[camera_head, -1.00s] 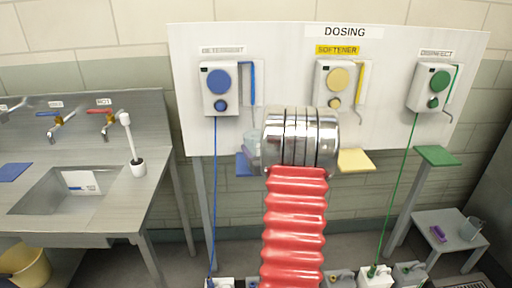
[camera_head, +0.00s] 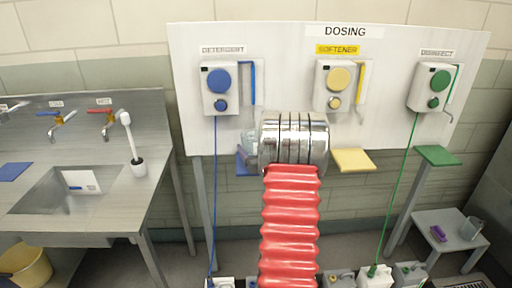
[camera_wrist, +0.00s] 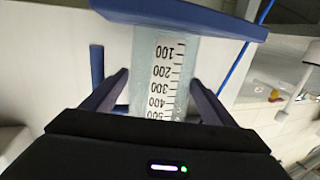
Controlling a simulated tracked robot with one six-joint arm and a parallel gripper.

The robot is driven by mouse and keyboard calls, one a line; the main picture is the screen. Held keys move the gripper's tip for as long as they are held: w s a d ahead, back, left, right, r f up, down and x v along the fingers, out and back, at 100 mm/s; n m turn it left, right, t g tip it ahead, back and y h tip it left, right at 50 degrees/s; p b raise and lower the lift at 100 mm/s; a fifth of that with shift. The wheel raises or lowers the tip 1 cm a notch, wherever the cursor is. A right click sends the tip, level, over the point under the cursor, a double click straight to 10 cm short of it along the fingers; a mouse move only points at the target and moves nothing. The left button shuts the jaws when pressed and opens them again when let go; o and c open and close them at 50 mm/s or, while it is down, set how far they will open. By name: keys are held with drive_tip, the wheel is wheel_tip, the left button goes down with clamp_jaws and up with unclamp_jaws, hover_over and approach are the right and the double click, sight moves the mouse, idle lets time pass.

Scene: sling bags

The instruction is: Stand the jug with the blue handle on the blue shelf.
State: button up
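A clear jug with a black measuring scale (camera_wrist: 165,80) is between the two dark fingers of my gripper (camera_wrist: 158,80). The wrist view is upside down, so the jug is upright with its 100 mark lowest. Its base is at the edge of the blue shelf (camera_wrist: 190,17); I cannot tell whether it rests on it. In the head view the jug (camera_head: 249,138) shows partly beside my wrist, over the blue shelf (camera_head: 243,168). The fingers lie close against both sides of the jug. The jug's handle is not clearly visible.
The detergent dispenser (camera_head: 220,88) and its blue spout (camera_head: 252,82) are above the blue shelf. A yellow shelf (camera_head: 354,160) and a green shelf (camera_head: 437,155) are to the right. A sink bench (camera_head: 105,215) is on the left.

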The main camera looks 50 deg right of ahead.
drive_tip(key=shift+o, duration=0.6)
drive_tip(key=shift+r, duration=0.1)
drive_tip(key=v, duration=1.2)
drive_tip(key=w+a+r+n+g+y, duration=0.1)
drive_tip(key=w+a+r, duration=0.1)
drive_tip(key=a, duration=0.6)
drive_tip(key=w+a+r+g+y, duration=0.1)
drive_tip(key=w+a+r+g, duration=0.15)
drive_tip(key=a, duration=0.55)
drive_tip(key=w+a+r+n+g+y, duration=0.1)
drive_tip(key=w+a+r, duration=0.15)
drive_tip(key=a, duration=0.55)
drive_tip(key=s+a+n+g+y, duration=0.2)
drive_tip(key=s+a+y, duration=0.1)
drive_tip(key=s+a, duration=0.6)
drive_tip(key=s+a+n+g+y, duration=0.2)
drive_tip(key=s+a, duration=0.7)
drive_tip(key=a, duration=0.9)
drive_tip(key=shift+s+a+f+g+y, duration=0.25)
drive_tip(key=shift+s+f+g+y, duration=0.1)
drive_tip(key=shift+y, duration=0.25)
